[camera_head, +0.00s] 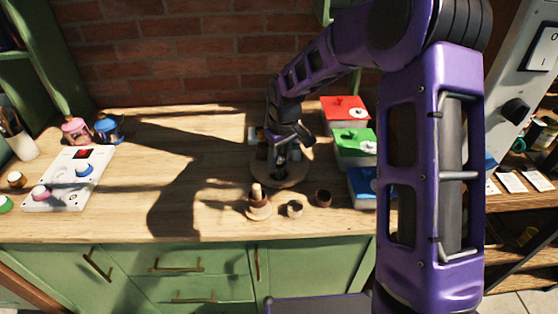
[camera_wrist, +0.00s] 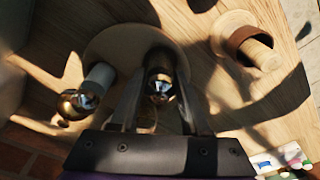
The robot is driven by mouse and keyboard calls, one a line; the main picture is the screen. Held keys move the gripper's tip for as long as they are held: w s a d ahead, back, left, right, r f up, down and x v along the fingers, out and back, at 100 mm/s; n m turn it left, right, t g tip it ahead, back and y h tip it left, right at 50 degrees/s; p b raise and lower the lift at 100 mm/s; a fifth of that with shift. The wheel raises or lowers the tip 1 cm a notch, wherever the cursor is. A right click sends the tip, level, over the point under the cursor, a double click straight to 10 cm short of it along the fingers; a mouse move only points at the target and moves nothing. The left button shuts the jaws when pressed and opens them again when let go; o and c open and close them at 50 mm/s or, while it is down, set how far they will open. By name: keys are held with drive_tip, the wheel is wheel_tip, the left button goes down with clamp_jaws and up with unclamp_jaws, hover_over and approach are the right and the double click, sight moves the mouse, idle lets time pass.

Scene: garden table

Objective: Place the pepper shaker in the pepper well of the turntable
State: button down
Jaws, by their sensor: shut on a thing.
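The turntable is a round wooden disc (camera_head: 290,182) near the middle of the counter; its rim also shows in the wrist view (camera_wrist: 108,43). My gripper (camera_wrist: 160,84) points down over the disc and is shut on the pepper shaker (camera_wrist: 161,88), a dark shaker with a shiny metal top. Whether the shaker's base is down in a well or just above the disc is hidden by the shaker and fingers. A white shaker with a brassy top (camera_wrist: 86,98) stands on the disc beside it. In the head view my gripper (camera_head: 280,158) partly hides both shakers.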

drive_tip(key=shift+r, duration=0.1)
drive_tip(key=shift+f, duration=0.2)
drive_tip(key=shift+c, duration=1.9)
unclamp_jaws()
drive_tip(key=shift+r, duration=0.1)
wheel_tip(320, 180, up, 12)
drive_tip(key=s, duration=0.1)
drive_tip(key=shift+d, duration=0.4)
